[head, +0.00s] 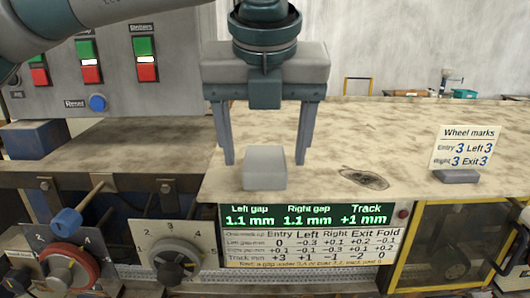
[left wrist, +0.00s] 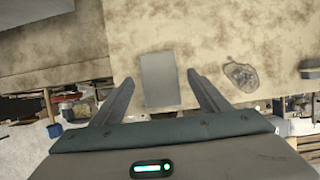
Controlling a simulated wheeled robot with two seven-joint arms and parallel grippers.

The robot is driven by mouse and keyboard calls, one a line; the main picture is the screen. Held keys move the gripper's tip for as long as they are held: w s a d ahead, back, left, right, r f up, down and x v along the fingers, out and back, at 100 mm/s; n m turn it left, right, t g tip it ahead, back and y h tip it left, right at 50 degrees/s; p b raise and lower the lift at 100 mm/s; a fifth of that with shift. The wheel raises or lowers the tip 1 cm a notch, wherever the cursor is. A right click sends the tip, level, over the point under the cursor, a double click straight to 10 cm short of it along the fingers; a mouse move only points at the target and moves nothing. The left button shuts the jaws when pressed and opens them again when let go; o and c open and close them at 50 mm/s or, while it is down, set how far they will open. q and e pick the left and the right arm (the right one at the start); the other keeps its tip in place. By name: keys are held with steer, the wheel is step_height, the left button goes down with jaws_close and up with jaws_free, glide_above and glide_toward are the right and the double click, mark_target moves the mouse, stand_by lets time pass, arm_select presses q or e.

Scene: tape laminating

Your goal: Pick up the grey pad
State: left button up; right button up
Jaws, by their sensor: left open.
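The grey pad (head: 264,168) is a small light block lying on the mottled tabletop (head: 320,135) near its front edge. It also shows in the left wrist view (left wrist: 160,80) as a grey rectangle. My left gripper (head: 265,162) hangs pointing down over the pad, its two fingers spread wide, one on each side. The left wrist view also shows the open fingers (left wrist: 159,82) either side of the pad, with gaps between. The fingers do not touch the pad. My right gripper is in neither view.
A dark oval mark (head: 363,179) lies right of the pad. A wheel marks card (head: 465,148) stands further right on a grey base. Below the edge are a green gap display (head: 305,216) and dials (head: 172,258). A button panel (head: 110,70) stands at back left.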

arm_select(q)
steer(key=shift+w+f, duration=0.1)
steer(key=shift+f, duration=0.1)
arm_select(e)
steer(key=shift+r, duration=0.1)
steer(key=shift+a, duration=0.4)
arm_select(q)
steer(key=shift+f+b, duration=0.15)
steer(key=shift+b, duration=0.45)
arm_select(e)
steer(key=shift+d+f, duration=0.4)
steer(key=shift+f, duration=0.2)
arm_select(q)
steer(key=shift+f, duration=0.1)
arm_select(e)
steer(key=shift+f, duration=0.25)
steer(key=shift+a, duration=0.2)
arm_select(q)
steer(key=shift+c, duration=0.4)
steer(key=c, duration=1)
